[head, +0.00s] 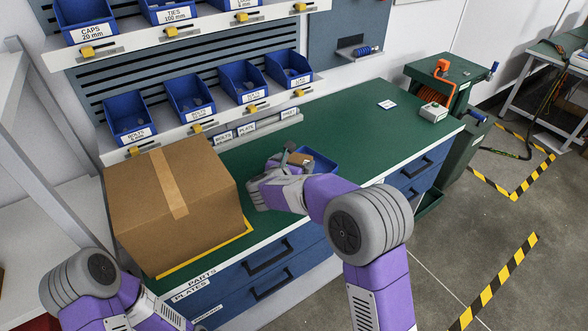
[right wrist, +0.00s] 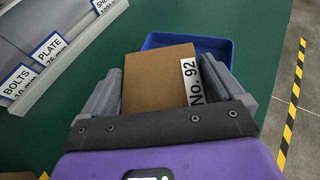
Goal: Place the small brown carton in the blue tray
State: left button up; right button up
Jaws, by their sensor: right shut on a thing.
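The small brown carton (right wrist: 153,82) carries a white label reading "No. 92". My right gripper (right wrist: 165,75) is shut on it, with one grey finger on each side. In the head view, the carton (head: 301,159) shows only in part beyond my right gripper (head: 291,160). The blue tray (head: 322,163) lies on the green bench top, just right of the carton. In the right wrist view, the tray (right wrist: 218,46) shows behind the carton, which hides part of it. I cannot tell the gap between carton and tray. My left arm shows at lower left, its gripper out of view.
A large taped cardboard box (head: 172,205) stands on the left of the bench (head: 345,119). Blue bins (head: 188,92) fill the shelves behind. A small grey device (head: 433,112) sits at the bench's far right. Green bench top lies clear beyond the tray.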

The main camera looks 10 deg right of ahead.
jog(key=shift+f, duration=0.4)
jog(key=shift+f, duration=0.2)
jog(key=o, duration=0.8)
jog(key=shift+r, duration=0.1)
jog(key=shift+s+a+r, duration=0.1)
jog(key=shift+a+r, duration=0.05)
jog(key=shift+r, duration=0.05)
jog(key=p+v, duration=0.2)
jog(key=v, duration=0.9)
jog(key=shift+s+a+r, duration=0.1)
jog(key=shift+s, duration=0.2)
